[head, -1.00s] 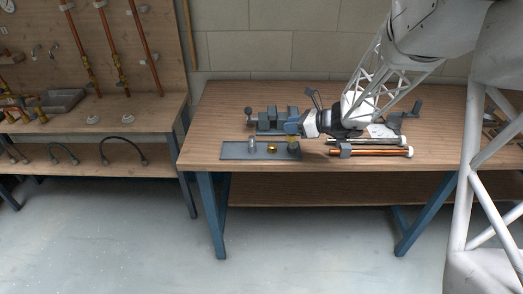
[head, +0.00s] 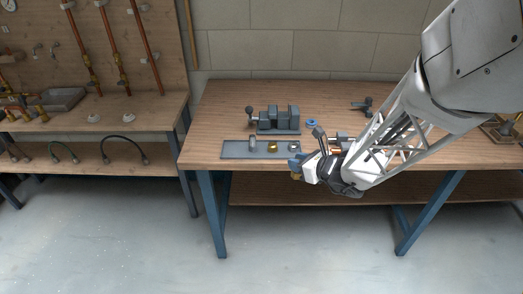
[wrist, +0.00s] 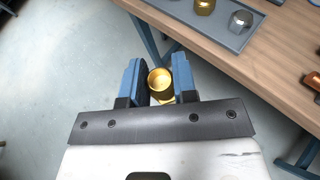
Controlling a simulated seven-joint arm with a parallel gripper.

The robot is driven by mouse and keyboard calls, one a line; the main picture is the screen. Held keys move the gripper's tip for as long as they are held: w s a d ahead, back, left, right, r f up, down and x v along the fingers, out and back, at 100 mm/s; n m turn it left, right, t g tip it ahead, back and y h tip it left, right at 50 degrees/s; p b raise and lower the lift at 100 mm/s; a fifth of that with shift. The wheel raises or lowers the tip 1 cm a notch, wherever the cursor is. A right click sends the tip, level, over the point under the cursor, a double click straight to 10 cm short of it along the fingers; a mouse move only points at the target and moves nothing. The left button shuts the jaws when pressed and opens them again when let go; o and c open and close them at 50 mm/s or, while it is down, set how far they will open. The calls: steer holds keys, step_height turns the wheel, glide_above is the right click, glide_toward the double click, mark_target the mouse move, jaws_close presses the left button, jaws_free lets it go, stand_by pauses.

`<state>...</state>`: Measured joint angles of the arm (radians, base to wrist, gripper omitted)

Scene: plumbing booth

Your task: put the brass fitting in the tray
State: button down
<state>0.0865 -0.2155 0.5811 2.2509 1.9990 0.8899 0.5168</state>
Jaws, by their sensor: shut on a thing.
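My gripper (head: 295,172) has blue fingers and is shut on the brass fitting (head: 296,178), in front of the bench's front edge. In the wrist view the fitting (wrist: 160,82) shows its round open end between the two fingers (wrist: 159,85), with floor beyond. A shallow grey tray (head: 232,150) lies on the middle bench, left of and behind my gripper. It bears a grey cylinder (head: 253,145), another brass piece (head: 272,147) and a silver round piece (head: 293,147). A deeper grey open tray (head: 64,99) sits on the left bench. I cannot tell which tray is meant.
A grey vise (head: 278,119) and a blue ring (head: 312,123) stand behind the shallow tray. Copper pipes (head: 335,149) are mostly hidden behind my arm. The left bench (head: 110,118) stands apart from the middle bench (head: 215,118), with a pipe board above it.

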steer(key=shift+w, duration=0.1)
glide_above(285, 155)
steer(key=shift+d+f, duration=0.1)
steer(key=shift+f, duration=0.65)
stand_by(0.4)
steer(key=shift+f, duration=1.75)
steer(key=shift+f, duration=0.15)
steer(key=c, duration=0.9)
jaws_free()
